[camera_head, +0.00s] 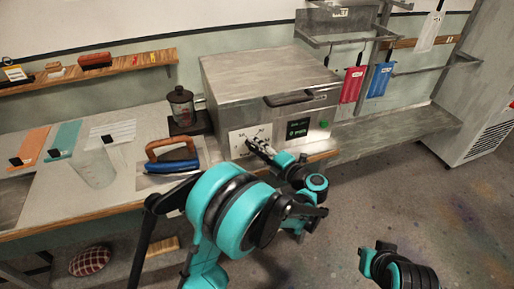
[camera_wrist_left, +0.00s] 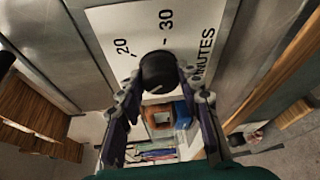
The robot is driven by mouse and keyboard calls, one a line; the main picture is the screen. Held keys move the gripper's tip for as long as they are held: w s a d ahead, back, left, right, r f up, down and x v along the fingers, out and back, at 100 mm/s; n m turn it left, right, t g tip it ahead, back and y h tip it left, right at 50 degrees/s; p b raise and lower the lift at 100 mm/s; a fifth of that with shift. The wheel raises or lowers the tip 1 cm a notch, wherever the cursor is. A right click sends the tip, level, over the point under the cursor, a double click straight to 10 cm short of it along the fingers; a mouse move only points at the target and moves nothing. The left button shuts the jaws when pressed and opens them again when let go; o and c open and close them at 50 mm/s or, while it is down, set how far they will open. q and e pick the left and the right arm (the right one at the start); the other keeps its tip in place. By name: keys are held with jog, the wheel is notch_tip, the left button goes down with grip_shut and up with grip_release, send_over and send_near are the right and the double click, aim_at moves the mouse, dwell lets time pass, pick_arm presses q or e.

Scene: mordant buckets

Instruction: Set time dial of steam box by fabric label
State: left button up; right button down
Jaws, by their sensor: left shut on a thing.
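The steam box (camera_head: 225,88) is a grey metal box with a black handle, at the back of the bench. Its front has a white dial plate (camera_head: 237,150) and a dark green-lit panel (camera_head: 298,128). The black time dial (camera_wrist_left: 158,70) shows in the left wrist view, between the printed 20 and 30 on the MINUTES scale. My left gripper (camera_head: 250,146) reaches the plate and is shut on the dial, hiding it in the head view. Orange (camera_head: 30,147) and teal (camera_head: 67,136) fabric strips carry small black tags, unreadable.
An iron (camera_head: 172,160), a clear beaker (camera_head: 96,168) and a dark lidded jar (camera_head: 181,105) stand on the bench left of the box. Red (camera_head: 352,86) and blue (camera_head: 380,80) pouches hang at right. My right arm is low at right, over open floor.

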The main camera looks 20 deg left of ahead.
pick_arm(q)
jog(key=o, duration=1.2)
jog(key=shift+c, duration=0.2)
jog(key=f+v, duration=0.1)
jog(key=v, duration=1.1)
jog(key=shift+r, duration=0.4)
